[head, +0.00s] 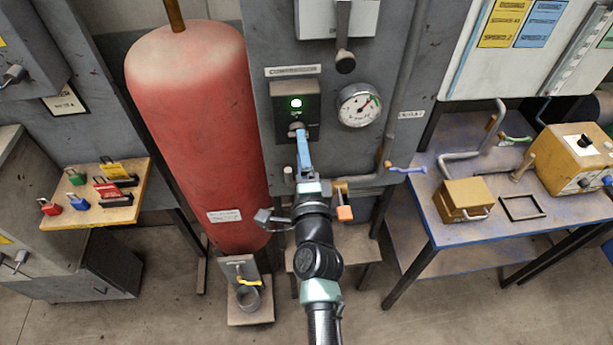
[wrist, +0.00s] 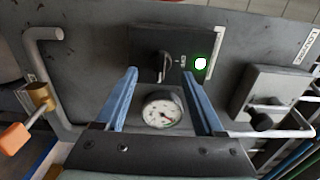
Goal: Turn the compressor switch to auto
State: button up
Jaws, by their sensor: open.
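The compressor switch is a dark rotary knob (head: 296,126) on a black panel (head: 283,104) with a lit green lamp (head: 296,103) above it. In the wrist view the knob (wrist: 161,66) appears between the tips of my two blue fingers, with the glowing lamp (wrist: 200,63) to its right. My gripper (head: 302,135) is open and empty, just below the knob in the head view. In the wrist view the finger gap (wrist: 158,72) is wide, with a finger on each side of the knob. No contact shows. The knob's markings are too small to read.
A pressure gauge (head: 359,105) is right of the panel. A lever box (head: 338,18) is above. A red tank (head: 197,130) stands close on the left. A pipe with an orange-handled valve (head: 344,212) runs below. A blue workbench (head: 440,226) is on the right.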

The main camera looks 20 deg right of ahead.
jog(key=p+v, duration=0.2)
jog(key=v, duration=0.7)
jog(key=shift+r, duration=0.1)
